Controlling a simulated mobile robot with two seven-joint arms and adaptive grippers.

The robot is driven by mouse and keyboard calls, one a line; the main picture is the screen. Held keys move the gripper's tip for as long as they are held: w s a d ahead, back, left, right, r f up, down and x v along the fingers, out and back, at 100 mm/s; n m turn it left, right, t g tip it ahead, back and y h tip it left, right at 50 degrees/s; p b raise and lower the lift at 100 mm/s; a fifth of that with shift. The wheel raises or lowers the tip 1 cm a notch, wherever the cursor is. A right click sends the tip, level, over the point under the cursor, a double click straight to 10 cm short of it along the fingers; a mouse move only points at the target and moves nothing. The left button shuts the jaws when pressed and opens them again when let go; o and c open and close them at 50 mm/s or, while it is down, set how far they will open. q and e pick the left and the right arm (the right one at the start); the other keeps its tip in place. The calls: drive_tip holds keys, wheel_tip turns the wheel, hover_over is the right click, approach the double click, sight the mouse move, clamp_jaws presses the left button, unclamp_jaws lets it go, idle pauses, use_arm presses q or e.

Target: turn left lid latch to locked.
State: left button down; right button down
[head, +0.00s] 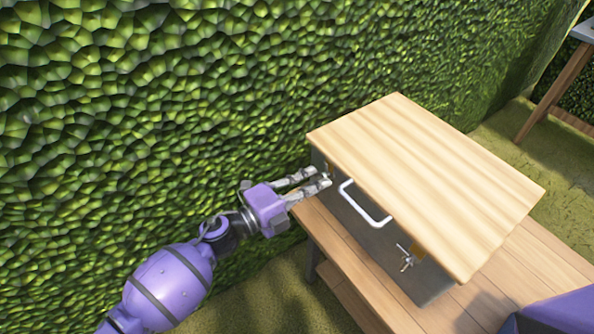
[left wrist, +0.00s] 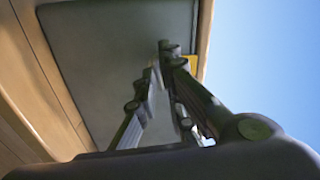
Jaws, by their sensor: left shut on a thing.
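A grey box with a pale wooden lid (head: 425,185) stands on a wooden bench. The lid lies flat on it. The left lid latch (head: 327,170) is at the left end of the box front, mostly hidden by my gripper. My left gripper (head: 320,177) has its fingertips at this latch and is shut on it. In the left wrist view, the fingers (left wrist: 164,65) meet before the grey box wall (left wrist: 95,50), and a yellow latch plate (left wrist: 192,63) shows behind them. The latch's turn angle cannot be told.
A white handle (head: 365,207) sticks out of the box front, just right of my left gripper. A second latch (head: 407,258) is farther right. A green hedge (head: 150,90) rises behind the arm. The bench (head: 520,262) has bare planks right of the box.

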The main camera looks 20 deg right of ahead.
use_arm(q)
drive_tip(key=shift+s+f+m, duration=0.3)
drive_tip(key=shift+f+m, duration=0.15)
drive_tip(key=shift+m, duration=0.55)
drive_tip(key=c, duration=1.9)
unclamp_jaws()
drive_tip(key=shift+w, duration=0.1)
drive_tip(key=shift+o, duration=0.8)
drive_tip(key=shift+w+r, duration=0.1)
drive_tip(key=shift+r, duration=0.05)
drive_tip(key=v, duration=1.2)
